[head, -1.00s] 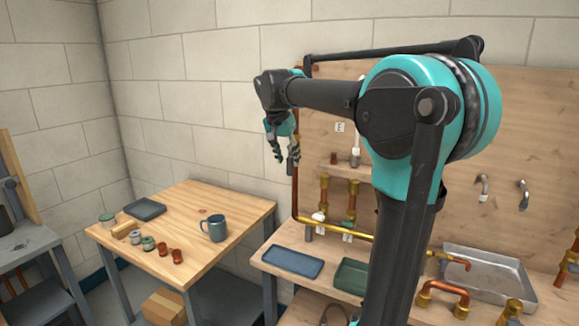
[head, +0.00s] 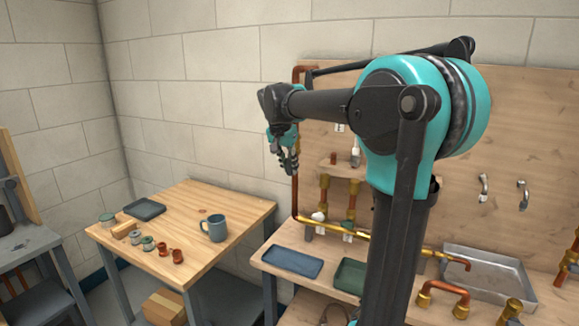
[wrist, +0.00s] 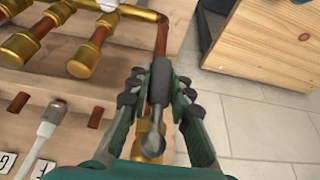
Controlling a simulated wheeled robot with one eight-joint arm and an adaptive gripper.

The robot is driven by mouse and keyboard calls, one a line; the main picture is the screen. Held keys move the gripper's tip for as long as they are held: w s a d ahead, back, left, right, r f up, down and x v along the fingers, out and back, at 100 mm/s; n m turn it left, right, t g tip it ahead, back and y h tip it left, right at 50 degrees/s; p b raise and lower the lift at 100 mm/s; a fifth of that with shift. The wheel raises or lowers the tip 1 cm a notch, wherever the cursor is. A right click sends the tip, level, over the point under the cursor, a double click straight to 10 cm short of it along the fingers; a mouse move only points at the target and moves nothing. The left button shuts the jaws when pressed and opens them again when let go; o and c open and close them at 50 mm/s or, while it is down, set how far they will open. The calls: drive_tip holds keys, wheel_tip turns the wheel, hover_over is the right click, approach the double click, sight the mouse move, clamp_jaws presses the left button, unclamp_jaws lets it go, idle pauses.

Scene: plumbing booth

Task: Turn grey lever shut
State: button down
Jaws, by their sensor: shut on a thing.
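The grey lever (wrist: 160,82) has a dark grey grip and a shiny metal neck with a rounded end. In the wrist view it lies between the fingers of my gripper (wrist: 158,98), which is shut on the grip. The neck points down the picture, beside a brass fitting on the vertical copper pipe (wrist: 162,38). How the neck joins the fitting is hard to see. In the head view my gripper (head: 287,160) is just in front of the vertical copper pipe at the board's left edge. The lever cannot be made out clearly there.
Brass valves on copper pipes (head: 324,186) sit close right of my gripper in the head view. Below are a blue tray (head: 292,262) and a green tray (head: 351,275) on the bench. A wooden table (head: 235,195) with a mug (head: 214,228) stands to the left.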

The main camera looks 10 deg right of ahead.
idle(0.5)
drive_tip(key=w+a+r+m+t+y, duration=0.3)
drive_tip(key=r+t+y, duration=0.3)
drive_tip(key=t+y, duration=0.5)
drive_tip(key=shift+w+a+m+y, duration=0.25)
drive_tip(key=shift+a+m+y, duration=0.45)
drive_tip(key=shift+a+m, duration=0.15)
drive_tip(key=shift+t, duration=0.3)
drive_tip(key=c, duration=1.4)
unclamp_jaws()
drive_tip(key=shift+o, duration=0.2)
drive_tip(key=v, duration=1.2)
